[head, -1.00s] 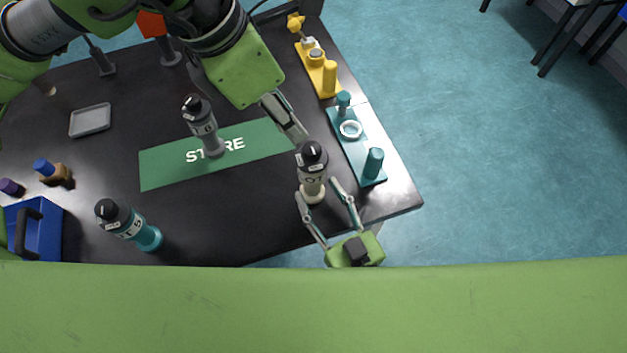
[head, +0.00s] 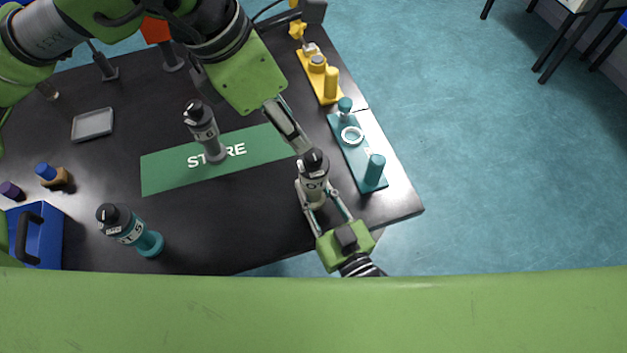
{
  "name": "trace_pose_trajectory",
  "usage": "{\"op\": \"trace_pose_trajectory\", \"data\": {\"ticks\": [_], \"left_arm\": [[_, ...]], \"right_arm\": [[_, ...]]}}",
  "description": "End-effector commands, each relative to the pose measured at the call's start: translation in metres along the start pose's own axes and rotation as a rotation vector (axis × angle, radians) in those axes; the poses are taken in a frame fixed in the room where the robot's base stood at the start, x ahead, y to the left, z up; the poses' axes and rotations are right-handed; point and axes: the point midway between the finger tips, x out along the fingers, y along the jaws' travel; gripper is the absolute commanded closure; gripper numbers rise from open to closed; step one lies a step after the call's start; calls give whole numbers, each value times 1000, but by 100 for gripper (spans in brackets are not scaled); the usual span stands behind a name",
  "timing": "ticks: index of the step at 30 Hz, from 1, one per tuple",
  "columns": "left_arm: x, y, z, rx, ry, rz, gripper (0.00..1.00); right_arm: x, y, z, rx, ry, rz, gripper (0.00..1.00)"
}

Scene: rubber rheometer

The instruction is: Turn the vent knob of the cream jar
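The cream jar (head: 315,188) stands upright near the front right of the black table, with a black top and vent knob (head: 314,157) and a partly covered label. My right gripper (head: 313,194) comes from the front, its two fingers against the two sides of the jar's lower body, shut on it. My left gripper (head: 303,149) reaches in from the upper left, its fingertips at the left edge of the black top. Its fingers overlap in this view, so whether they are open, or touch the knob, cannot be told.
A grey bottle (head: 206,135) stands on the green STORE mat (head: 163,178). A teal bottle (head: 150,243) stands front left beside a blue crate (head: 52,257). A teal stand (head: 347,156) and a yellow stand (head: 310,72) line the right edge. Dark table between is clear.

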Motion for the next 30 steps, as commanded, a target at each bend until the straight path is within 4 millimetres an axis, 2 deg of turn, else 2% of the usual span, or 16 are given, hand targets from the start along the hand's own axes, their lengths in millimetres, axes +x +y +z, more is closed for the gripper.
{"op": "trace_pose_trajectory", "data": {"ticks": [5, 12, 19, 23, 30], "left_arm": [[-2, 2, 15, -136, 75, 0, 60], [-8, 1, 40, -445, 252, 55, 60], [-11, -1, 47, -590, 331, 108, 60], [2, -1, 42, -601, 338, 111, 60], [47, -1, 26, -598, 337, 108, 60]], "right_arm": [[0, 0, 0, 0, 0, 0, 100], [0, 0, 0, 0, 0, 0, 100], [0, 0, 0, 0, 0, 0, 100], [0, 0, 0, 0, 0, 0, 100], [0, 0, 0, 0, 0, 0, 100]]}}
